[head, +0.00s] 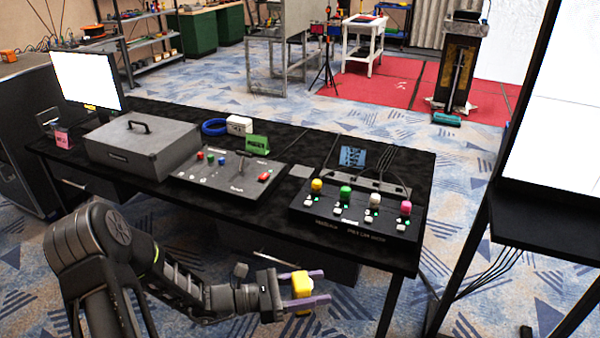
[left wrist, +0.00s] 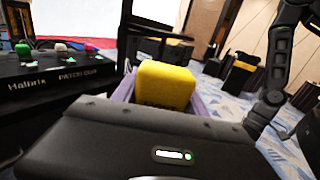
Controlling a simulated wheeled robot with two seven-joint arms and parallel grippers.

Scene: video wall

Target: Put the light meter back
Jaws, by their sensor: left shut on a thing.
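A yellow boxy device (head: 301,283), which looks like the light meter, is held in my left gripper (head: 318,286). The gripper's purple fingers are shut on its sides. In the left wrist view the yellow device (left wrist: 165,84) stands up between the fingers, with its lower part hidden by the gripper body. The gripper is in front of the black table (head: 425,170), below the tabletop in the picture and apart from it. My right gripper is not in view.
A black button panel (head: 350,226) with coloured knobs stands near the table's right front edge. A black-framed screen (head: 555,130) stands right.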

